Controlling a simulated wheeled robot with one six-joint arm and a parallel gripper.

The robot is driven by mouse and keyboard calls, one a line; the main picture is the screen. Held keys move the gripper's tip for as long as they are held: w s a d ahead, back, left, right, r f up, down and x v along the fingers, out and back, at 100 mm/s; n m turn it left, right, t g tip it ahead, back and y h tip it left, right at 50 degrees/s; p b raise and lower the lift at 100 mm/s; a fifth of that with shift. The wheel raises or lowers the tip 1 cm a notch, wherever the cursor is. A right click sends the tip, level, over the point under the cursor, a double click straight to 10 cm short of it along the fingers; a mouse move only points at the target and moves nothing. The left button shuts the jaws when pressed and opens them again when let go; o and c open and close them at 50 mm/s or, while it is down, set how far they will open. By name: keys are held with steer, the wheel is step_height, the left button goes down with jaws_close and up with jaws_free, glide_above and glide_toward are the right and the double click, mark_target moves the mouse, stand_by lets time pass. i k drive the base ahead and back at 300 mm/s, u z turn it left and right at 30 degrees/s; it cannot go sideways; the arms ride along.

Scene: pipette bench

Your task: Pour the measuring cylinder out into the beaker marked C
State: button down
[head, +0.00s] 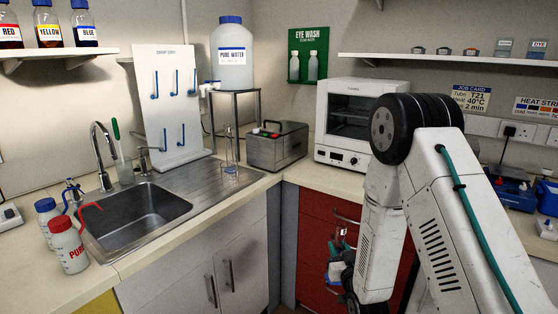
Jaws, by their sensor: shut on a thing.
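A tall clear vessel (230,155) with a bluish foot, looking like a measuring cylinder, stands upright on the steel draining board, near the pure water tap. I cannot read any marks on it. My gripper (338,272) hangs low in front of the red drawers, well below and to the right of that vessel. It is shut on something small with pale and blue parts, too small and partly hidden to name. No beaker marked C can be made out in this view.
The sink (140,215) with its tap (99,150) lies left of the draining board (205,175). Wash bottles (68,245) stand at the front left. A metal bath (277,147) and a white oven (355,125) stand behind. The counter's front edge lies near my arm.

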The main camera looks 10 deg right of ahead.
mark_target(229, 169)
steer(key=z, duration=2.15)
steer(key=k, duration=1.65)
steer(key=u, duration=1.9)
steer(key=i, duration=1.05)
steer(key=u, duration=0.05)
